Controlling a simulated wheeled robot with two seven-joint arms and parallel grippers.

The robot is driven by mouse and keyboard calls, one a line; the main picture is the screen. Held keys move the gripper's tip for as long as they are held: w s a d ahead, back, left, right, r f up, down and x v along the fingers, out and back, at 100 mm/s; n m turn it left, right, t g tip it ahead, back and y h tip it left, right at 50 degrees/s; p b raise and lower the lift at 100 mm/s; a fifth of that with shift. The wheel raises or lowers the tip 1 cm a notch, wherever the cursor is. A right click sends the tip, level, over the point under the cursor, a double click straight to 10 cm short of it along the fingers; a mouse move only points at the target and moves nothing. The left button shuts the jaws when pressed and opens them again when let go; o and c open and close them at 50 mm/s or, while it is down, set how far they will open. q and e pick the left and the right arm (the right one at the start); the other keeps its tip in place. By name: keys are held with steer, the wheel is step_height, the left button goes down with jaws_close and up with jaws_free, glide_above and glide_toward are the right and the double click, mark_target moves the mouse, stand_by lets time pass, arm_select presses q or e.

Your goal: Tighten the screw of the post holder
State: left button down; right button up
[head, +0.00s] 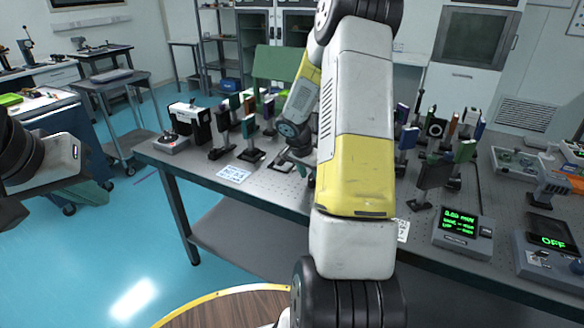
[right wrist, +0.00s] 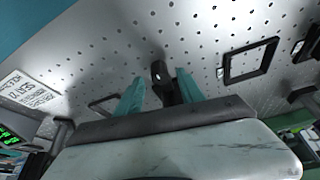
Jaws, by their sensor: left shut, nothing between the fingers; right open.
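A dark post-like piece (right wrist: 164,90), probably the post holder, stands on the perforated table top in the right wrist view. A small pale spot shows near its top; I cannot tell whether it is the screw. My right gripper (right wrist: 160,76) is open, with its two teal fingers on either side of this piece; contact cannot be made out. In the head view my right arm hides most of this spot. My left gripper (head: 93,194) is shut and empty, off the table at the far left, above the blue floor.
The optical table (head: 210,172) carries several dark optic mounts on both sides of my right arm.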

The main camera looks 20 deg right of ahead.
steer(key=shift+w+d+f, duration=0.15)
steer(key=shift+f, duration=0.4)
steer(key=shift+c, duration=0.3)
jaws_close()
steer(key=shift+n, duration=0.8)
steer(key=shift+o, duration=0.3)
jaws_free()
